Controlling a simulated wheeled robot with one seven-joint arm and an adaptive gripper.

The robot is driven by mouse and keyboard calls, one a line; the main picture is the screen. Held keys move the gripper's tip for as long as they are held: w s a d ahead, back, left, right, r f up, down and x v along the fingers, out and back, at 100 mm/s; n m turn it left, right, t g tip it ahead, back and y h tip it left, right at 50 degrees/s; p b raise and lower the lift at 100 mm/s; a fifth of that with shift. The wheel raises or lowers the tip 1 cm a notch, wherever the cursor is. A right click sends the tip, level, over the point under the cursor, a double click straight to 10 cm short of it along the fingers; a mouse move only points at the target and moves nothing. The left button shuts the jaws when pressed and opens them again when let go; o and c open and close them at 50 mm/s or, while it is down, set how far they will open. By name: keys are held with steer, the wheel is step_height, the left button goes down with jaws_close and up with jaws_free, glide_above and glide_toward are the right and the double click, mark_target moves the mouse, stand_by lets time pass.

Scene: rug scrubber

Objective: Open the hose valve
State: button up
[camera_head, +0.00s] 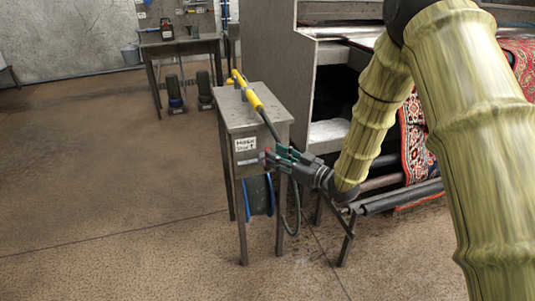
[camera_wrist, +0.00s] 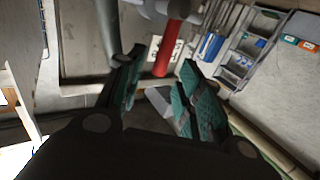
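The hose valve's red handle (camera_wrist: 169,46) shows in the wrist view, running down from a grey metal fitting (camera_wrist: 165,9). In the head view only a small reddish bit (camera_head: 267,157) shows at the front of the grey stand (camera_head: 240,112), partly hidden by my gripper (camera_head: 276,156). In the wrist view my gripper (camera_wrist: 162,66) is open, with green-padded fingers on either side of the handle's lower end. I see no clear contact, and I cannot tell how deep the handle lies between the fingers.
A white label (camera_head: 246,144) is on the stand's front. A yellow spray wand (camera_head: 250,96) lies on top, and a blue-edged hose reel (camera_head: 258,195) hangs below. A machine with a red patterned rug (camera_head: 417,145) stands at right. Floor at left is clear.

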steer(key=shift+x, duration=2.1)
jaws_close()
